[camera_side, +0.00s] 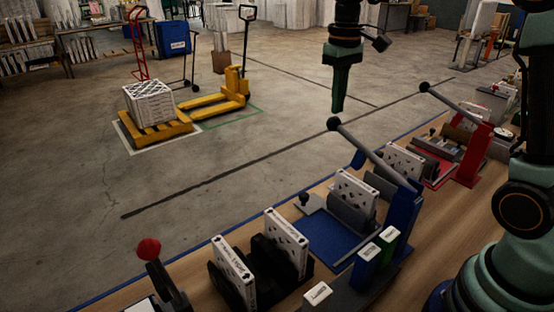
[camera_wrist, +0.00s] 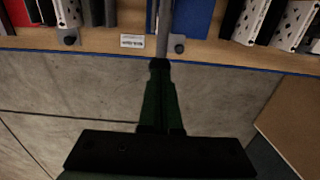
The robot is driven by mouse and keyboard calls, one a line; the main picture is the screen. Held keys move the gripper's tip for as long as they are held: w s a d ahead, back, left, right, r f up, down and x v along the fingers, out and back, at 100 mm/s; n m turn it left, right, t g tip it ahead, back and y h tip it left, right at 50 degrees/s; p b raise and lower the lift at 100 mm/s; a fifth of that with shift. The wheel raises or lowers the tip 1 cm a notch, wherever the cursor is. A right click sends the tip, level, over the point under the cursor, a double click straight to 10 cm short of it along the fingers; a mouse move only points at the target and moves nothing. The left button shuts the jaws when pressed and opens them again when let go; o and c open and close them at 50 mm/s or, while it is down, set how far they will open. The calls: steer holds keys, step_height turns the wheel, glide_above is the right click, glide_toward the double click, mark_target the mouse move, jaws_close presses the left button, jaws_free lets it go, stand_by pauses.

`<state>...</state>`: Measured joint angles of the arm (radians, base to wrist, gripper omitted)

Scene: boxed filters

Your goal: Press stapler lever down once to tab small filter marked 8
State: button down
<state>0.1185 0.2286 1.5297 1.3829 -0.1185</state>
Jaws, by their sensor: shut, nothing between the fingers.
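My gripper (camera_side: 338,109) is shut and empty, pointing down just above the black knob (camera_side: 334,124) of the blue stapler's lever. The lever (camera_side: 368,152) is a grey bar, raised and slanting up from the blue post (camera_side: 402,212). I cannot tell whether the fingertips touch the knob. In the wrist view my gripper (camera_wrist: 160,78) lines up with the grey lever (camera_wrist: 163,32), with the knob at its tips. A white filter (camera_side: 355,198) stands upright in the grey holder on the blue base (camera_side: 322,234); no number is readable on it.
A red station (camera_side: 470,160) with its own raised lever and another white filter (camera_side: 403,160) stand farther along the bench. Two white filters (camera_side: 287,243) (camera_side: 233,272) stand in a black rack nearer. A red-knobbed lever (camera_side: 149,250) is at front left. Open floor lies beyond the bench edge.

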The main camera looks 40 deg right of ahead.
mark_target(336, 117)
steer(key=shift+w+f, duration=0.1)
steer(key=shift+f, duration=2.85)
steer(key=shift+w+r, duration=0.1)
steer(key=shift+r, duration=5.05)
steer(key=shift+s+a+r, duration=0.1)
steer(key=shift+s+a, duration=0.05)
steer(key=shift+s, duration=0.2)
steer(key=s+a+f+t, duration=0.2)
steer(key=s+f, duration=0.1)
steer(key=s, duration=0.3)
steer(key=s+a+f+t, duration=0.2)
steer(key=s+f+t, duration=0.1)
steer(key=s, duration=0.4)
steer(key=shift+a+t, duration=0.3)
steer(key=shift+a, duration=0.05)
